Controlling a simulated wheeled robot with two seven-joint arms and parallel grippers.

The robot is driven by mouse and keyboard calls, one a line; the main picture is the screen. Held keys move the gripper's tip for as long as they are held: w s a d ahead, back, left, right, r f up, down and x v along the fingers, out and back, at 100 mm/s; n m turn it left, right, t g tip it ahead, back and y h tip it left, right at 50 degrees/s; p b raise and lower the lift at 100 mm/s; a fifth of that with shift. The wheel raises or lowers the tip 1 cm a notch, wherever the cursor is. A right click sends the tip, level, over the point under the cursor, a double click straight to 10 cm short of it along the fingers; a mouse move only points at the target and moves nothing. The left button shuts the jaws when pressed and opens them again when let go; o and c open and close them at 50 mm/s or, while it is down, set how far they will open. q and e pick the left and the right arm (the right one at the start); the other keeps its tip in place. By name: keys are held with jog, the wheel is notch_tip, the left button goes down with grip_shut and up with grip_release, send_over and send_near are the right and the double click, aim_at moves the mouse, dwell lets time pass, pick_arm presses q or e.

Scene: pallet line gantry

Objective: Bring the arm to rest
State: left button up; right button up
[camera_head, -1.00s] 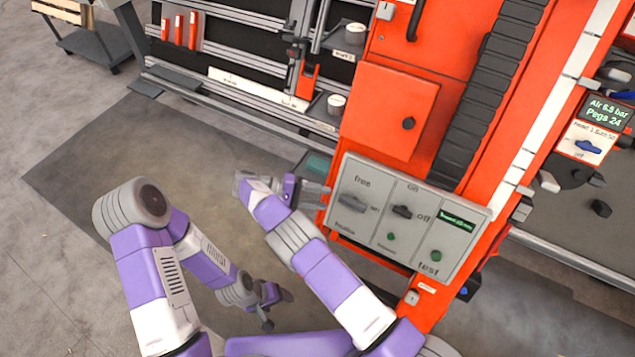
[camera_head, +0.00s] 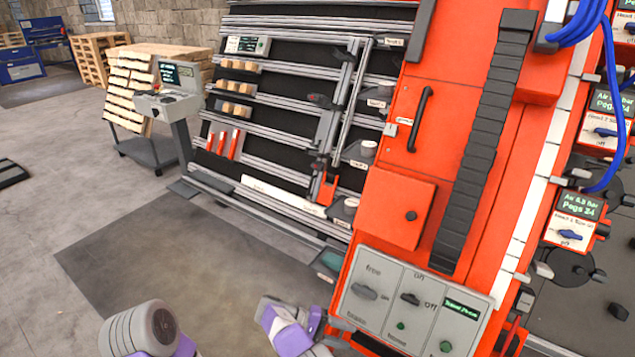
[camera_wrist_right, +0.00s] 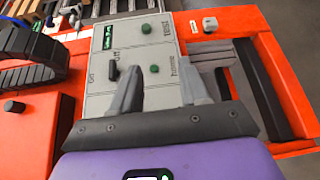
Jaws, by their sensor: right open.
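My right gripper (camera_head: 328,322) is at the bottom of the head view, beside the lower left of the grey control panel (camera_head: 372,318). In the right wrist view my right gripper (camera_wrist_right: 160,82) has its two dark fingers spread, with nothing between them. The panel (camera_wrist_right: 132,40) lies beyond the fingers, and they cover part of it. Whether they touch it I cannot tell. The panel carries a free/brake knob (camera_head: 364,292), an on/off knob (camera_head: 410,299), a small screen and green buttons. My left gripper is out of view; only part of that arm shows at bottom left.
The red gantry column (camera_head: 440,130) stands at right with a black cable chain (camera_head: 482,140), a door handle and blue hoses (camera_head: 604,120). A rail rack (camera_head: 270,110) stands behind. A console (camera_head: 168,103) and pallets (camera_head: 98,55) are at back left.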

jog(key=s+d+f+g+y+p, duration=0.1)
jog(key=s+d+f+y+p, duration=0.1)
jog(key=s+d+f+y, duration=0.4)
jog(key=s+d+f+g+y+p, duration=0.1)
jog(key=s+d+f+y, duration=0.15)
jog(key=f, duration=0.65)
jog(key=s+a+m+t+y+p, duration=0.1)
jog(key=s+a+m+y+p, duration=0.1)
jog(key=s+a+y, duration=0.5)
pick_arm(q)
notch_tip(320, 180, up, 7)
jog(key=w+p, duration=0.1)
jog(key=p, duration=0.1)
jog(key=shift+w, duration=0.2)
pick_arm(e)
jog(key=s+d+r+m+t+y, duration=0.1)
jog(key=s+r+m+t+y, duration=0.2)
jog(key=s+r, duration=0.4)
jog(key=shift+d+r+m+t, duration=0.2)
jog(key=shift+d+m+t, duration=0.15)
jog(key=shift+m+t, duration=0.4)
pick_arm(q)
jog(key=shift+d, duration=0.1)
